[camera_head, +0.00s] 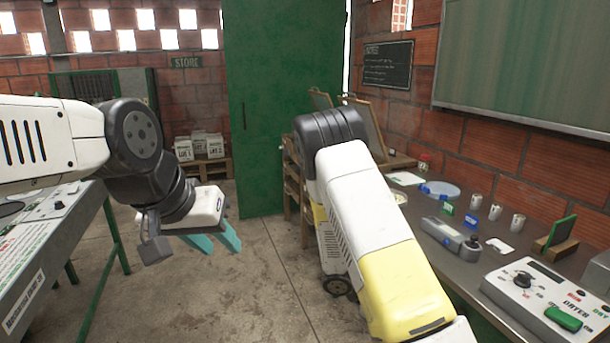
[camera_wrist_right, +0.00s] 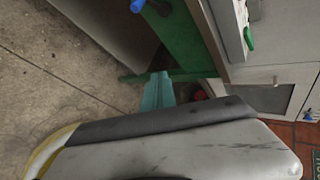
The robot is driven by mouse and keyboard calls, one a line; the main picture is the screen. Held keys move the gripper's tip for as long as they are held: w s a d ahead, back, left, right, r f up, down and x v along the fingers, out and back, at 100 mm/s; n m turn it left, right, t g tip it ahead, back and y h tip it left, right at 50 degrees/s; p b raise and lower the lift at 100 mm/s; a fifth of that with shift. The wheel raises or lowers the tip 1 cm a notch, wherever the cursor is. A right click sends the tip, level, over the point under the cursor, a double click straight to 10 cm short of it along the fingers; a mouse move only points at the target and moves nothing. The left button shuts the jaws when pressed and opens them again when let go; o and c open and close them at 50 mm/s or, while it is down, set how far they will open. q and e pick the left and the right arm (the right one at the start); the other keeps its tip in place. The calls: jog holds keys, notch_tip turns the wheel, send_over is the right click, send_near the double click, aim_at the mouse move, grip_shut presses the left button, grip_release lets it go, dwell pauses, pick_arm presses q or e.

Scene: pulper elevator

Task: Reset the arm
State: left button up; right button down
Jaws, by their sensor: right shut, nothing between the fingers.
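My left gripper (camera_head: 224,246) shows in the head view, left of centre, above the concrete floor. Its two teal fingers are apart and nothing is between them. My right arm (camera_head: 375,245) reaches forward in the middle of the head view, white with a yellow section and a black joint. Its gripper is hidden there behind the arm. In the right wrist view, my right gripper's teal fingers (camera_wrist_right: 157,92) are together and empty, partly covered by the wrist housing.
A bench (camera_head: 450,262) along the right brick wall holds cups (camera_head: 475,202), a handheld meter (camera_head: 450,235) and a control box (camera_head: 548,295). A panel table (camera_head: 35,260) stands at the left. A green door (camera_head: 270,100) is behind. Floor (camera_head: 255,285) between is clear.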

jog(key=s+a+r+m+t+y, duration=0.2)
jog(key=s+a+r+m+y, duration=0.2)
jog(key=r+m, duration=0.7)
jog(key=s+a+r+m+t+y, duration=0.2)
jog(key=s+a+r+m+y, duration=0.2)
jog(key=r+m, duration=0.6)
jog(key=s+a+r+m+t+y, duration=0.2)
jog(key=s+a+r+m+y, duration=0.2)
jog(key=r+m, duration=0.7)
jog(key=shift+s+a+r+m+t+y, duration=0.3)
jog(key=shift+s+r+y, duration=0.1)
jog(key=shift+r, duration=0.4)
jog(key=shift+w, duration=0.1)
